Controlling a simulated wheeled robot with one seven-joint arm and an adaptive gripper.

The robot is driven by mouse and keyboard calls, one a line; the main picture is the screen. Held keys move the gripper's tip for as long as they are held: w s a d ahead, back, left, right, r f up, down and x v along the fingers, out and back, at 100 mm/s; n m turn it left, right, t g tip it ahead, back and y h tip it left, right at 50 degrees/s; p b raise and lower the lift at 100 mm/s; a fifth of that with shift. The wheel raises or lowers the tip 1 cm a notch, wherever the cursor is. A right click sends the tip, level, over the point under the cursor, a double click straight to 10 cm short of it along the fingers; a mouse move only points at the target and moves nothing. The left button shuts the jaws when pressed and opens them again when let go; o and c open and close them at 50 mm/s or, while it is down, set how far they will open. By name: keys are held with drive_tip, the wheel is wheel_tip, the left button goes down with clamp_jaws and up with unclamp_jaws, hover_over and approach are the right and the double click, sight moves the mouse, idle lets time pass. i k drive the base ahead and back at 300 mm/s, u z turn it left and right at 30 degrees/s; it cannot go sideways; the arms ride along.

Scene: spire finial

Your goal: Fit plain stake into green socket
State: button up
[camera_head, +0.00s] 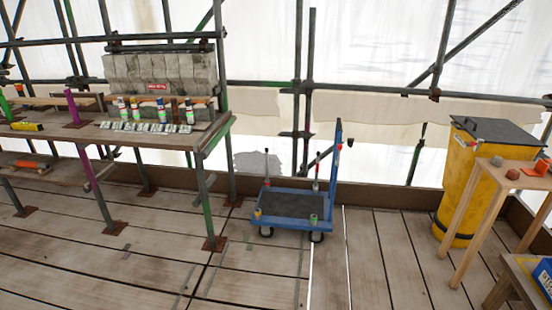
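A blue trolley (288,225) with a dark deck stands on the planks near the middle. A small green cup-shaped piece (314,219), which looks like the green socket, is at its front right corner. Nothing can be seen standing in it. A thin upright rod (266,165) stands at the back left corner and another (317,172) at the back right. Both are too small to tell whether either is the plain stake. My gripper is not in view.
A wooden bench (150,136) with several tubes and small blocks stands at the left on scaffold legs. A yellow bin (464,180) and a wooden stand (490,190) are at the right. The planked floor (240,275) before the trolley is clear.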

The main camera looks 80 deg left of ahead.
sight(299, 209)
drive_tip(key=z, duration=0.55)
drive_tip(key=k, duration=0.15)
drive_tip(key=u, duration=2.55)
drive_tip(key=i, duration=1.35)
drive_tip(key=u, duration=0.9)
drive_tip(key=i, duration=0.75)
drive_tip(key=u, duration=0.15)
